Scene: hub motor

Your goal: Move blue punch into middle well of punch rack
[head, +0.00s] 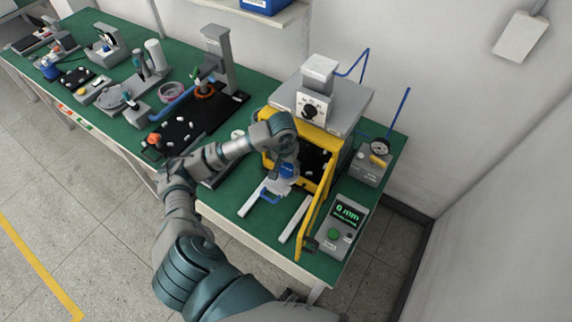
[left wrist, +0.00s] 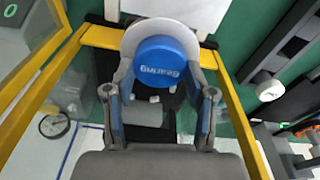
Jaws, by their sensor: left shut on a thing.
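The blue punch (left wrist: 163,62) has a round blue end with lettering that reads "Bearing" upside down in the left wrist view. In the head view, blue of it (head: 288,170) shows at the tip of my left arm. My left gripper (head: 284,178) is shut on the punch, at the front opening of the yellow-framed press. In the left wrist view my gripper's fingers (left wrist: 160,95) stand on both sides below the blue end. A pale grey curved part borders the blue end. I cannot make out the punch rack or its middle well for certain. My right gripper is not in view.
The press's yellow frame (head: 325,185) closely surrounds the gripper. A control box (head: 342,225) reading "0 mm" and a gauge box (head: 371,163) stand to its right.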

